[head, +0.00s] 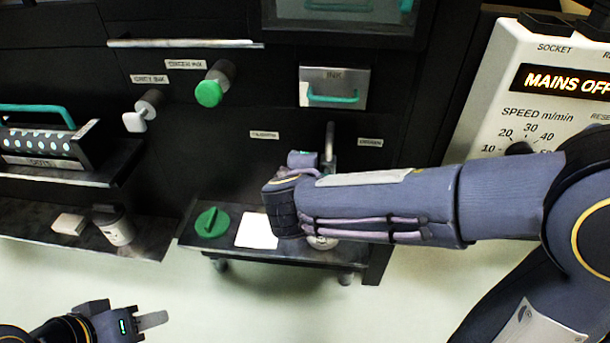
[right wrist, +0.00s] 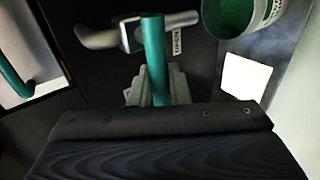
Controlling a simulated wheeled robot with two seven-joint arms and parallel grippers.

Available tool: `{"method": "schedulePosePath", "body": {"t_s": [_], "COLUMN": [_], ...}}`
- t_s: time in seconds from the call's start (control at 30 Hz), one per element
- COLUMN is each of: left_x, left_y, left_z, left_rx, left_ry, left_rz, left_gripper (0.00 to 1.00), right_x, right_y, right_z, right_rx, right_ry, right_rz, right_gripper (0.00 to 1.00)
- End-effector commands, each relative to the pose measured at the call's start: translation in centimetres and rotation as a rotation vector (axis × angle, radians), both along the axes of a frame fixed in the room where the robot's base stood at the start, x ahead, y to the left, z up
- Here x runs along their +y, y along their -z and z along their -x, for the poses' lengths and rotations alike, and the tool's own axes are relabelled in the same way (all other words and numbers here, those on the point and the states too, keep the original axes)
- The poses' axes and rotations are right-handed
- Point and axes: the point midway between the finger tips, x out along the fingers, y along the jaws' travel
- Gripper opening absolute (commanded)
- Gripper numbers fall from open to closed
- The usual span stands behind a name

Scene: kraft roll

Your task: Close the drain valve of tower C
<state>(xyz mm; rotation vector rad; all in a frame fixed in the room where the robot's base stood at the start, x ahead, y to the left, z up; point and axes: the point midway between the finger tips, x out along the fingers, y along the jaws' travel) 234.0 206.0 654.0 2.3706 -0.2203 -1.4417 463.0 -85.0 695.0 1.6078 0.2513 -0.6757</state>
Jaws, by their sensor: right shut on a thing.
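In the head view my right gripper (head: 303,160) is at the grey upright pipe (head: 330,140) and covers most of the valve.
A low shelf holds a green round cap (head: 211,222) and a white card (head: 257,231). A green knob (head: 209,93) and a white knob (head: 134,121) stick out above. A control box reading MAINS OFF (head: 565,82) stands at the right. The floor in front is clear.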

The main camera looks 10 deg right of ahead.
Motion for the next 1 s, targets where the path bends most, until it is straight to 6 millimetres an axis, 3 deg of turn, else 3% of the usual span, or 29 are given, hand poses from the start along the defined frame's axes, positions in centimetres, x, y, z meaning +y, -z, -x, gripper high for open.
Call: {"method": "schedulePosePath", "body": {"t_s": [0.17,0.47,1.0], "left_x": [0.0,0.0,0.0], "left_y": [0.0,-0.2,-2.5], "left_z": [0.0,0.0,0.0], "left_rx": [0.000,0.000,0.000], "left_ry": [0.000,0.000,0.000], "left_rz": [0.000,0.000,0.000], "left_gripper": [0.38,0.38,0.38], "right_x": [0.1,0.1,1.8], "right_y": [0.0,-0.3,-4.3], "right_z": [0.0,0.2,6.0], "right_rx": [-0.001,-0.001,-0.002], "right_ry": [-0.001,-0.002,-0.002], "right_rz": [-0.002,-0.001,-0.002], "right_gripper": [0.35,0.35,0.35]}}
